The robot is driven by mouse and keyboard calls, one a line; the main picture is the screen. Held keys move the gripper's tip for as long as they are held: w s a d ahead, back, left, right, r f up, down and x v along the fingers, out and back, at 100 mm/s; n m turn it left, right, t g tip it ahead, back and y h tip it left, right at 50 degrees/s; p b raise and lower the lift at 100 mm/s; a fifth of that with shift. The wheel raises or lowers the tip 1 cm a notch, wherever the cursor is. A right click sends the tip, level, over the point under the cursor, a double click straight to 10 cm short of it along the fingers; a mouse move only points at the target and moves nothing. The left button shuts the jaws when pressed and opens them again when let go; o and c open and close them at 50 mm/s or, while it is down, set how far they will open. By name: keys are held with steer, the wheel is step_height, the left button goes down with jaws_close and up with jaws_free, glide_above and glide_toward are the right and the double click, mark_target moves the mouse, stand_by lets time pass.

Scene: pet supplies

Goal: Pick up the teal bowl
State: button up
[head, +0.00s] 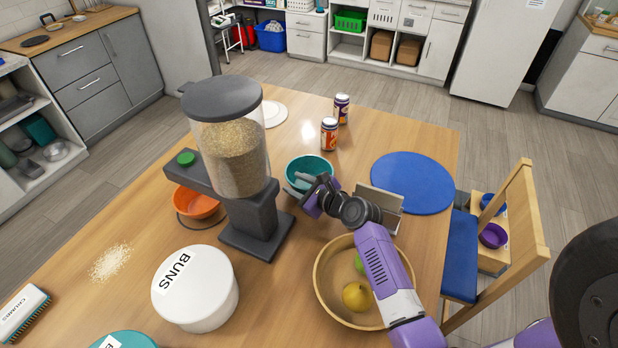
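The teal bowl (309,163) stands upright on the wooden table, just right of the dispenser. My gripper (298,182) is at the bowl's near side, reaching in from the right over the wooden bowl. Its two grey fingers show apart, at the near left part of the rim. They overlap the rim in the picture; I cannot tell whether they touch it. My gripper and wrist hide part of the bowl's near side.
A dispenser (232,150) stands close left, with an orange bowl (196,205) beneath. A wooden bowl (335,305) with fruit lies below my arm. A grey holder (382,203) and blue mat (413,183) are right.

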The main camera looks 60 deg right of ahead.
steer(key=shift+w+d+f, duration=0.15)
steer(key=shift+w, duration=0.2)
jaws_close()
